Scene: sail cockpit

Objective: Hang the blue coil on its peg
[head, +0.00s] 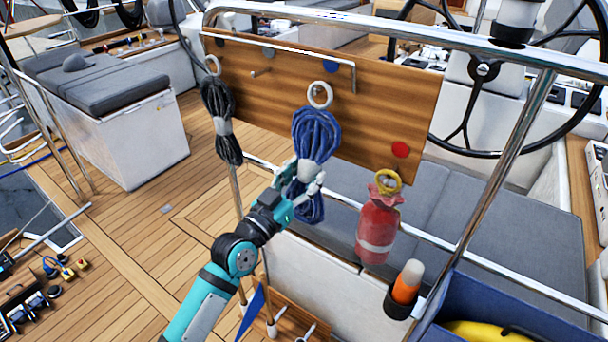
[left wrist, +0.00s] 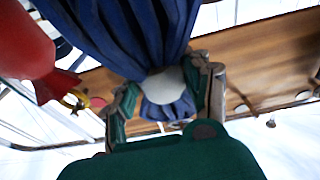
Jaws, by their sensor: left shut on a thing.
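The blue coil (head: 316,133) hangs upright in front of the wooden board (head: 410,95), its white ring (head: 320,95) just below a blue disc (head: 330,67). I cannot tell whether the ring is around a peg, as no blue peg shows clearly. My left gripper (head: 303,182) is shut on the coil near its pale band. In the left wrist view, the fingers of my left gripper (left wrist: 165,98) stand on both sides of the band, with the blue coil (left wrist: 125,35) filling the top. My right gripper is not in view.
A black coil (head: 222,115) hangs at the board's left. A bare peg (head: 262,72) sticks out between the coils. A red bag (head: 377,225) with a yellow ring hangs below a red disc (head: 400,149). A steel rail (head: 400,38) runs above the board.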

